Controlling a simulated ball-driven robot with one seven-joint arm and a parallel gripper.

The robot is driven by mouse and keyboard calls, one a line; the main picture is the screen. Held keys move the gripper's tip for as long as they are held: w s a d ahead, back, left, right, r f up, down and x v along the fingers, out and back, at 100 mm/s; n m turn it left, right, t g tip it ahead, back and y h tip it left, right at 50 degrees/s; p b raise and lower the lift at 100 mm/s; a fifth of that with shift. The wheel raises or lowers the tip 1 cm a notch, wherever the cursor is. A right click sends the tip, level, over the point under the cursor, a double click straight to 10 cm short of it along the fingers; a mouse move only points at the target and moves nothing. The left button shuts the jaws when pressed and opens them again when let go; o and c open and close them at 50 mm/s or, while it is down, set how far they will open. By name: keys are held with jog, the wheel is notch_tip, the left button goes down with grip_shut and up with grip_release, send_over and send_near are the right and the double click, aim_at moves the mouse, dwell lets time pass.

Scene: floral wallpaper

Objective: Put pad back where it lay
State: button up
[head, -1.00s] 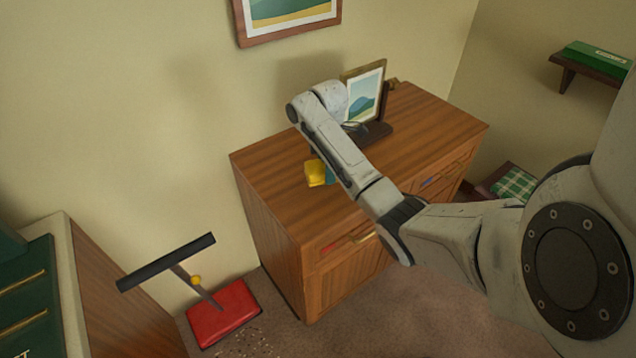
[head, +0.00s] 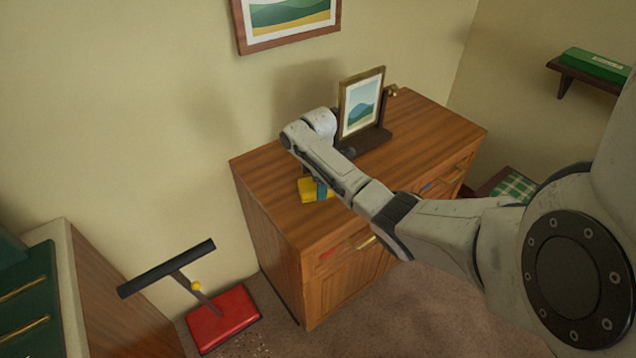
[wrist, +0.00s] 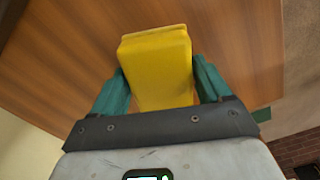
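The yellow pad (head: 306,190) is a thick block at the left part of the wooden dresser's top (head: 270,172). In the wrist view the pad (wrist: 155,65) sits between the two teal fingers of my gripper (wrist: 157,85), which lie against its sides. My gripper (head: 321,189) also shows in part in the head view, beneath my arm. I cannot tell whether the pad touches the dresser top or is held just above it.
A framed picture on a dark stand (head: 372,139) is on the dresser, behind and right of my gripper. A red base with a T-shaped handle (head: 222,316) is on the floor at left. A green box (head: 597,64) sits on a wall shelf. The dresser's front left top is clear.

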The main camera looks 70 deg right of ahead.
jog(key=o, duration=0.4)
jog(key=shift+r, duration=0.1)
notch_tip(320, 180, up, 12)
jog(key=w+a+f+m, duration=0.1)
jog(key=a+f, duration=0.2)
jog(key=a, duration=0.5)
jog(key=w+a+f+t+y, duration=0.1)
jog(key=a+f, duration=0.2)
jog(key=a, duration=0.5)
jog(key=w+a+f+m, duration=0.1)
jog(key=w+a+f, duration=0.15)
jog(key=a, duration=0.45)
jog(key=s+a+f+m, duration=0.4)
jog(key=s+a+f, duration=0.1)
jog(key=s+a, duration=0.8)
jog(key=s+r+m+h, duration=0.1)
jog(key=s, duration=0.7)
jog(key=shift+s+d+r+m+b, duration=0.15)
jog(key=shift+m+b, duration=0.15)
jog(key=shift+m, duration=0.1)
